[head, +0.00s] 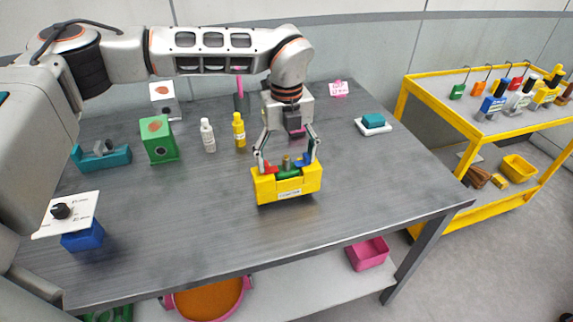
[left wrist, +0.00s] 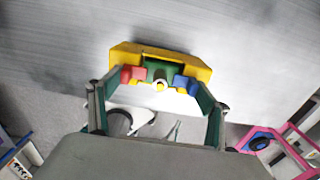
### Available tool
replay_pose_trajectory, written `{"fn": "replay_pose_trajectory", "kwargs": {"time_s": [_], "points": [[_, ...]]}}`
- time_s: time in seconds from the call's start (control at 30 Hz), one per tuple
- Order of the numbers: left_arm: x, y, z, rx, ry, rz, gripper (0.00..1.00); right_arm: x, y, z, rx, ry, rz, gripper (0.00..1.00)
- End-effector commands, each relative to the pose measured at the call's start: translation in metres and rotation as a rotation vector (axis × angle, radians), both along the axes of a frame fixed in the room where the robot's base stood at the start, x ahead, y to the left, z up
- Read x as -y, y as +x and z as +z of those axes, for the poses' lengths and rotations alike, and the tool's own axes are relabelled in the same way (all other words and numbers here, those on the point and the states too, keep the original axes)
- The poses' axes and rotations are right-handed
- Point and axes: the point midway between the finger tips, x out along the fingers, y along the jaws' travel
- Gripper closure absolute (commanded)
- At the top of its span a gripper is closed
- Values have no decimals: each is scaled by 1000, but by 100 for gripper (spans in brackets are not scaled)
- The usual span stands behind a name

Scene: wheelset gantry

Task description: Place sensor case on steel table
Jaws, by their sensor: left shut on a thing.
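The sensor case (head: 287,190) is a yellow open box with a pale label on its front and red, green and blue parts inside. It also shows in the left wrist view (left wrist: 125,55). My left gripper (head: 287,160) comes down from above and is shut on the case, with a finger at each side. The case is level, over the front middle of the grey steel table (head: 370,180). I cannot tell whether its bottom touches the top. My right gripper is not in view.
A yellow bottle (head: 239,131), white bottle (head: 208,135) and green box (head: 158,140) stand left of the case. A teal block on a white dish (head: 373,124) is at the back right. The tabletop right of the case is clear. A yellow cart (head: 440,108) stands further right.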

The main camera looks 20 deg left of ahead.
Motion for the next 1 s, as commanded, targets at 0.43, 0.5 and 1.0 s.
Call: {"fn": "replay_pose_trajectory", "kwargs": {"time_s": [0.43,0.5,1.0], "points": [[0,0,-25,1,-1,0,66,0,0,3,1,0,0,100],[0,0,-27,1,-1,0,66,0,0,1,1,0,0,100],[0,0,-28,-1,1,0,6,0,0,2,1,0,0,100]]}}
